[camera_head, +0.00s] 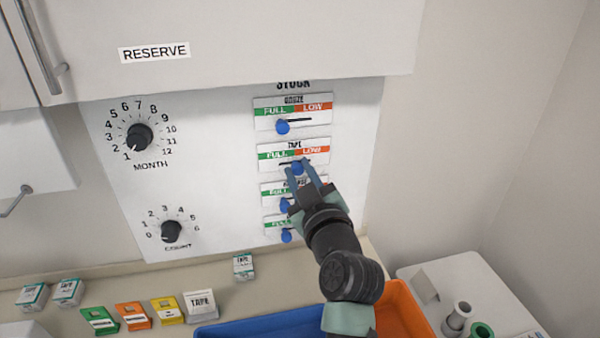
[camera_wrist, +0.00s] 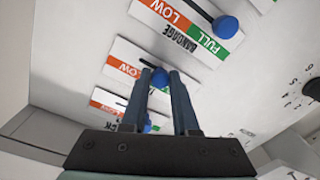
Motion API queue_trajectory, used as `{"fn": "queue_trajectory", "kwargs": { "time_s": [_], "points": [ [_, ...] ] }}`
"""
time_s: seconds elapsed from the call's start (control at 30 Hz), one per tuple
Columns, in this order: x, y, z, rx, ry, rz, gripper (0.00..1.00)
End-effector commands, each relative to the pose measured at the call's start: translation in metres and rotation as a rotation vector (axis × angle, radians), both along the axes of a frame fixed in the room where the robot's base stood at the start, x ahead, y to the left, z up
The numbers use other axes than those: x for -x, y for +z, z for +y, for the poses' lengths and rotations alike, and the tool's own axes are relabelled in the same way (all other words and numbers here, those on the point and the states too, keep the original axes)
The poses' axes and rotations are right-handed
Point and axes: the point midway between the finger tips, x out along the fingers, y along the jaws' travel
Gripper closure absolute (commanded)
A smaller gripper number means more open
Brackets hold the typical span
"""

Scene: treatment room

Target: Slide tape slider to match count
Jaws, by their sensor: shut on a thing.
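The white stock panel has a TAPE plate (camera_head: 293,154), green FULL on the left and orange LOW on the right. Its blue slider knob (camera_head: 297,168) stands near the middle of the slot. My gripper (camera_head: 298,171) is shut on this knob, one finger on each side. In the wrist view the knob (camera_wrist: 160,77) shows between my fingers, upside down. The COUNT dial (camera_head: 171,231) is at the panel's lower left; its pointer is too small to read surely. One small tape box (camera_head: 243,266) stands on the counter below; two similar boxes (camera_head: 67,292) are at the left.
The GAUZE slider (camera_head: 282,127) is just above, and the BANDAGE slider (camera_wrist: 225,27) and another are just below, with knobs towards FULL. A MONTH dial (camera_head: 139,137) is at the left. Cards, a blue bin (camera_head: 250,327) and an orange bin (camera_head: 408,306) lie below.

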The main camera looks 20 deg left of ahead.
Motion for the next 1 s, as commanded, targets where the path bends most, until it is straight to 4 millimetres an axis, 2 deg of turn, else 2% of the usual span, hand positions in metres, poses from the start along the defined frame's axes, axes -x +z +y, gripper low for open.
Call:
{"fn": "queue_trajectory", "kwargs": {
  "time_s": [1.0],
  "points": [
    [-0.0029,-0.0035,-0.004,0.001,-0.001,-0.001,1.0]
  ]
}}
